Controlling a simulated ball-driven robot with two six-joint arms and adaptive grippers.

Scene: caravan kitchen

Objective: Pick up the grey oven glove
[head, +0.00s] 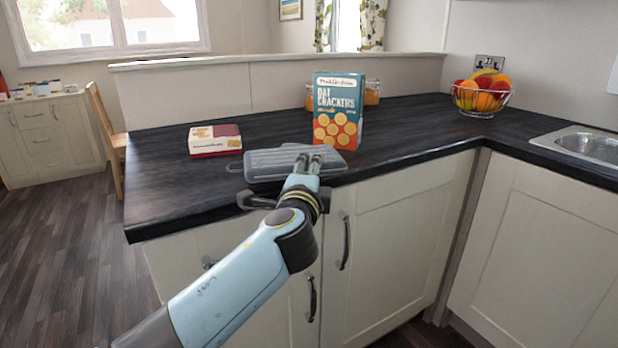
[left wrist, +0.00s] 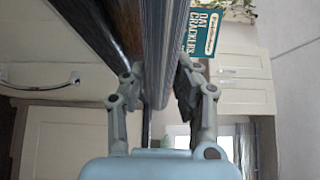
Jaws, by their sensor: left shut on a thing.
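The grey oven glove (head: 268,164) is at the front edge of the black worktop, in front of the cracker box. My left gripper (head: 308,164) is shut on its right part, with one finger showing over its top. In the left wrist view the glove (left wrist: 166,45) runs as a grey ribbed band between the two fingers of the left gripper (left wrist: 158,82). I cannot tell whether the glove touches the worktop or is just above it. My right gripper is not in view.
An oat crackers box (head: 338,112) stands upright close behind the glove. A small red and cream packet (head: 215,141) lies to its left. A wire fruit bowl (head: 481,93) and a sink (head: 592,146) are farther right. The worktop (head: 420,133) between box and sink is clear.

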